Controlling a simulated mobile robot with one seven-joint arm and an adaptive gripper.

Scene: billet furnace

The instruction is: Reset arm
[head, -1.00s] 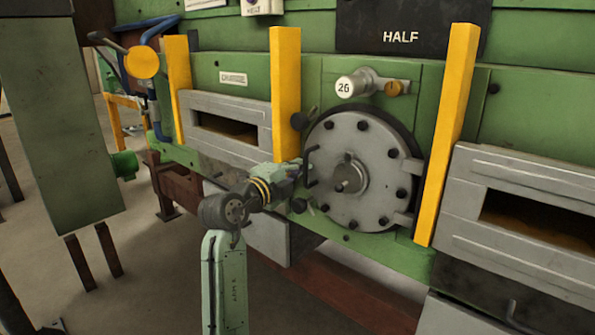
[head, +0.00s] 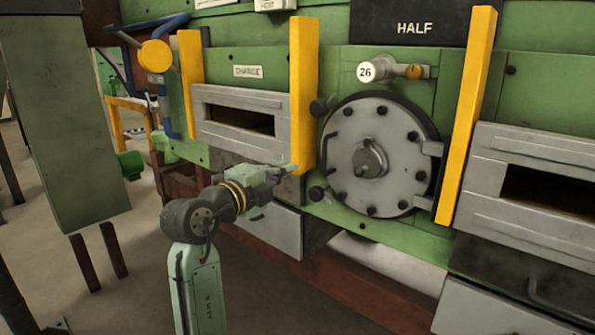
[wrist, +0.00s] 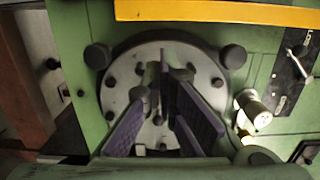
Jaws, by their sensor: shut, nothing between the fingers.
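My gripper (head: 288,171) is at the end of my arm, in front of the green furnace wall, left of the round grey bolted door (head: 405,165). The gripper is shut and holds nothing. The fingers look apart from the door in the head view. The door looks closed, and its central hub is partly hidden by the fingers in the wrist view.
Yellow posts (head: 304,95) (head: 467,115) stand on both sides of the door. Slotted grey boxes (head: 238,138) (head: 535,180) jut out to left and right. A knob marked 26 (head: 367,71) sits above the door. A green column (head: 65,120) stands at left, with bare floor beside it.

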